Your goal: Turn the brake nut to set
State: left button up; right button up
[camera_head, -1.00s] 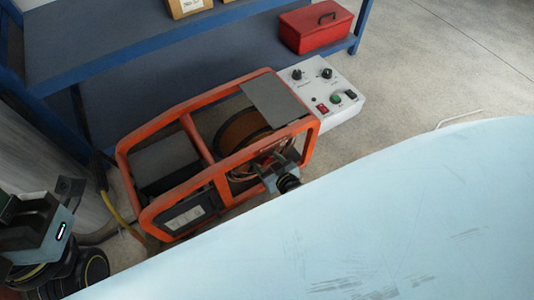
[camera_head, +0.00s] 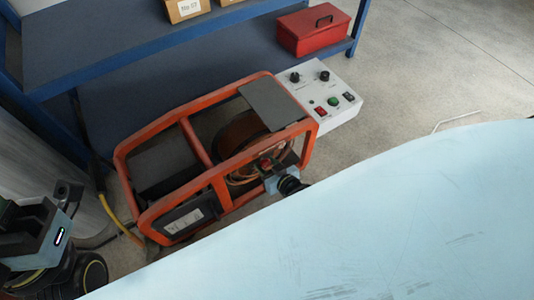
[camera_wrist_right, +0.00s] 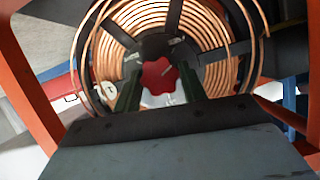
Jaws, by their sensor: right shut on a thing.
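The brake nut is a red lobed knob (camera_wrist_right: 158,76) at the hub of a spool of copper-coloured wire (camera_wrist_right: 190,40) in the right wrist view. The fingers of my right gripper (camera_wrist_right: 158,90) reach to either side of the knob and are shut on it. In the head view my right gripper (camera_head: 270,172) reaches in through the side of the orange frame (camera_head: 195,150), where the knob is mostly hidden. My left gripper (camera_head: 40,222) is at the lower left, away from the machine; its fingertips do not show clearly.
A white control box (camera_head: 322,92) with knobs and buttons sits at the frame's right end. A blue shelf (camera_head: 130,40) with a red toolbox (camera_head: 314,30) stands behind. A large pale blue surface (camera_head: 400,220) fills the lower right. A yellow cable (camera_head: 118,220) hangs at the left.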

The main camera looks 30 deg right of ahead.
jog(key=shift+d+m+y, duration=0.1)
jog(key=shift+m+y, duration=1.2)
jog(key=shift+m, duration=0.4)
jog(key=o, duration=1)
jog(key=shift+c, duration=0.2)
jog(key=shift+s, duration=0.1)
